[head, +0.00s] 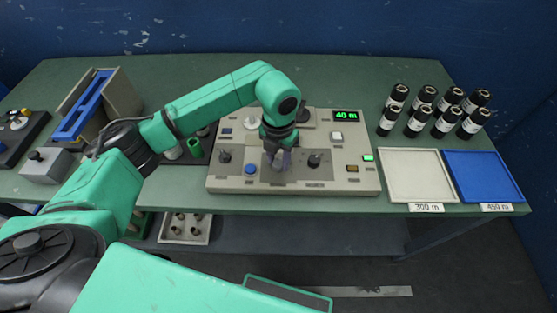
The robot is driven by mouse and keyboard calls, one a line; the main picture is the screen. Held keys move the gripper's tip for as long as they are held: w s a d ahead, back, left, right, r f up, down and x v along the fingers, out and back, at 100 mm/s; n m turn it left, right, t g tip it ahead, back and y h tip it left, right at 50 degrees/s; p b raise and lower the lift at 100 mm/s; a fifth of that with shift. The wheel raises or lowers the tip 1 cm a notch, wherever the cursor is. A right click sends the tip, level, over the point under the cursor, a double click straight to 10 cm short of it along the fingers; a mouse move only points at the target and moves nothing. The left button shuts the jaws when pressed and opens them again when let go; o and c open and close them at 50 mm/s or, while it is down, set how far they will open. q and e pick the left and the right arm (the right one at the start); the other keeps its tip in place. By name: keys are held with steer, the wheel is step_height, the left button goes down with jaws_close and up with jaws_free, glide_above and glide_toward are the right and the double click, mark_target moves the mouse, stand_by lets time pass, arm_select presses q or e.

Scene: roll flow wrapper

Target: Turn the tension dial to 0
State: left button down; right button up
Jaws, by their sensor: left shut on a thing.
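The control panel (345,180) is a pale grey box on the green table, with dark dials, buttons and a green display (346,116) reading "40 m". My left gripper (278,160) reaches down onto the middle of its front row and is shut on a dial there, which the fingers mostly hide. A dark dial (224,157) stands to its left and another dark dial (314,160) to its right. The small labels are too small to read, so I cannot read the tension setting. My right gripper is out of view.
Several dark bottles (416,124) with white labels stand at the back right. A white tray (418,192) marked 300 m and a blue tray (484,178) marked 450 m lie before them. A blue-topped device (85,105) stands at the left. A bin (186,230) sits on the lower shelf.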

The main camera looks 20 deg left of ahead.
mark_target(279, 162)
arm_select(q)
steer(key=shift+w+r+n, duration=0.1)
steer(key=shift+r+n, duration=0.05)
steer(key=shift+n, duration=0.45)
steer(key=c, duration=0.6)
jaws_free()
steer(key=shift+c, duration=0.2)
steer(key=shift+o, duration=0.9)
step_height(279, 162, up, 14)
steer(key=b, duration=0.1)
steer(key=shift+r+b, duration=0.25)
steer(key=shift+b, duration=0.1)
